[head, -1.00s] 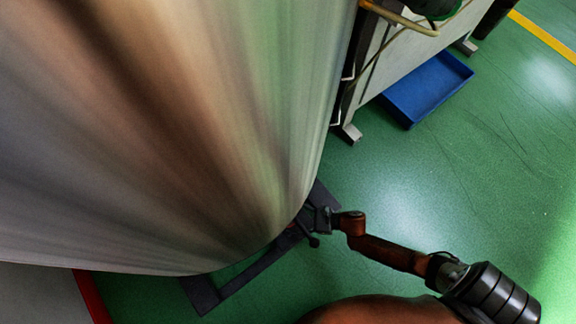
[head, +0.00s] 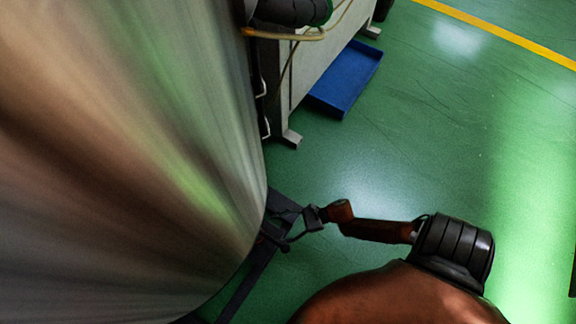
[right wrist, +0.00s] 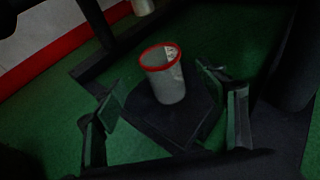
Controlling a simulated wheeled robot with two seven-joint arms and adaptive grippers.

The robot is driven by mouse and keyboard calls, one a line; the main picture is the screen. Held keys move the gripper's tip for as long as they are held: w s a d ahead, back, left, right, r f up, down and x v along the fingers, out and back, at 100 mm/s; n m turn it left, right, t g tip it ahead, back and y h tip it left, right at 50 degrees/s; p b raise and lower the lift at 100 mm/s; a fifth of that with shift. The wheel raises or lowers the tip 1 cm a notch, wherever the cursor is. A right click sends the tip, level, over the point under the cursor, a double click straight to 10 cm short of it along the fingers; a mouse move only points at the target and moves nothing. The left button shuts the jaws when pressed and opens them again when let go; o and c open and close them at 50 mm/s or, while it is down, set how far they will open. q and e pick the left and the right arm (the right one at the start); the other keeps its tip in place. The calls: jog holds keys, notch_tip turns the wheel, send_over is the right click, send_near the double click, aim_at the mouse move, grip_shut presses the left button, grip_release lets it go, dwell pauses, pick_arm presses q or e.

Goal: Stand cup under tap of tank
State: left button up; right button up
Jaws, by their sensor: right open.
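The tank (head: 150,150) is a big shiny metal body filling the left of the head view. The cup (right wrist: 165,85) is grey with a red rim and stands upright on a dark flat plate (right wrist: 150,115) in the right wrist view. My right gripper (right wrist: 158,78) is open, with one finger on each side of the cup and a gap to each. In the head view my right gripper (head: 278,236) is low beside the tank, by a dark floor frame; the tank's side hides the cup there. I cannot make out the tap. My left gripper is not in view.
A dark frame (head: 245,285) lies on the green floor at the tank's foot. A blue tray (head: 347,78) lies by a grey cabinet (head: 318,70) at the back. A yellow line crosses the far floor. The floor at right is clear.

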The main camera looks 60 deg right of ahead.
jog(key=shift+v, duration=1.1)
jog(key=s+a+r+n+g+h, duration=0.1)
jog(key=s+n+h, duration=0.3)
jog(key=s+n, duration=0.7)
jog(key=s+a+r+n+g+h, duration=0.2)
jog(key=s+a+n+h, duration=0.1)
jog(key=s+n, duration=0.8)
jog(key=n, duration=0.5)
jog(key=shift+s+r+h, duration=0.2)
jog(key=shift+r+h, duration=0.15)
jog(key=shift+h, duration=0.05)
